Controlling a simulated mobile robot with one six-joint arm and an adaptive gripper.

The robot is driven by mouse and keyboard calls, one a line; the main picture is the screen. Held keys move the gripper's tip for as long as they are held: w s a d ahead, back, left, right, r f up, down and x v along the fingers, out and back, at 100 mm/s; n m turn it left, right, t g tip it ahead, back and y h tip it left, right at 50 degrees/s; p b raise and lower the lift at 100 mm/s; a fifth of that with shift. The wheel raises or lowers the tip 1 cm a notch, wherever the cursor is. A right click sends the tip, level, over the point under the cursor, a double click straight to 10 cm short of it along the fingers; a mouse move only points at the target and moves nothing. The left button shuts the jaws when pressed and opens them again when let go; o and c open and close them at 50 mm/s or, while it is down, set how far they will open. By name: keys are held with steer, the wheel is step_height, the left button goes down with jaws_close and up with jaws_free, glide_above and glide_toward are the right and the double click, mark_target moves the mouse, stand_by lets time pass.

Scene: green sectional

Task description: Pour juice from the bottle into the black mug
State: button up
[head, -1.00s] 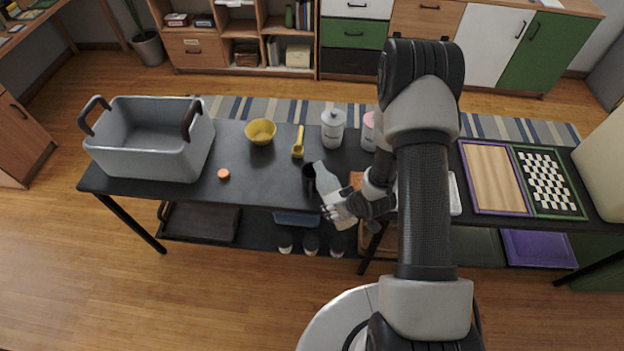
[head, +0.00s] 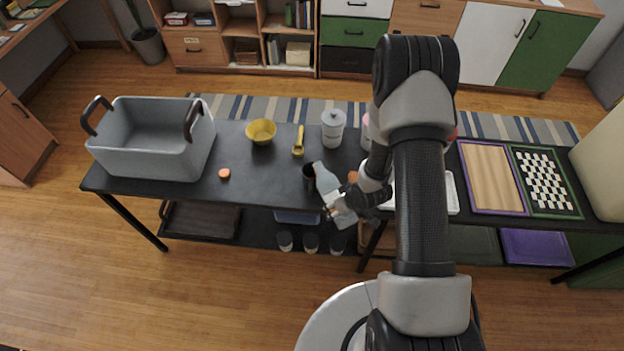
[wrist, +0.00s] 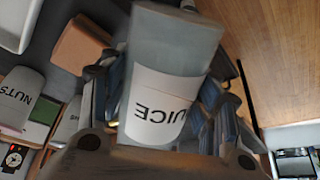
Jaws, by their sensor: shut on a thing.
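The juice bottle (head: 328,183) is pale and translucent, tilted with its top toward the upper left. Its white label with the word JUICE (wrist: 162,108) shows upside down in the wrist view. My gripper (head: 335,205) is shut around the bottle near its lower part, at the table's front edge. The black mug (head: 309,176) stands on the dark table, just left of the bottle's top. The bottle's top is close to the mug's rim; I cannot tell whether they touch. Any liquid is too small to see. The mug is not visible in the wrist view.
On the dark table (head: 265,185) are a grey basket (head: 145,168), a yellow bowl (head: 261,131), a yellow scoop (head: 298,146), an orange lid (head: 224,173) and a white canister (head: 333,128). Framed boards (head: 492,178) lie on the right. The table left of the mug is mostly clear.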

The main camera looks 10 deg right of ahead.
steer(key=shift+s+r+g+p, duration=0.15)
steer(key=shift+r+g+p, duration=0.35)
steer(key=shift+p, duration=0.35)
stand_by(1.2)
steer(key=shift+s+d+r+g+h+p, duration=0.15)
steer(key=shift+r+g+p, duration=0.2)
steer(key=shift+p, duration=0.6)
steer(key=shift+a+r+g+h+p, duration=0.15)
steer(key=shift+r+g+p, duration=0.2)
steer(key=shift+p, duration=0.55)
stand_by(0.8)
steer(key=shift+d, duration=0.1)
steer(key=f+b, duration=0.1)
steer(key=b, duration=0.2)
steer(key=shift+f+t, duration=0.15)
steer(key=shift+t, duration=0.25)
steer(key=b, duration=0.1)
steer(key=f+t+b, duration=0.1)
steer(key=b, duration=0.1)
steer(key=shift+w, duration=0.25)
steer(key=t+b, duration=0.1)
steer(key=y+b, duration=0.1)
steer(key=shift+w+f+t+b, duration=0.25)
steer(key=shift+w+t+b, duration=0.1)
steer(key=shift+t+b, duration=0.05)
steer(key=shift+r, duration=0.15)
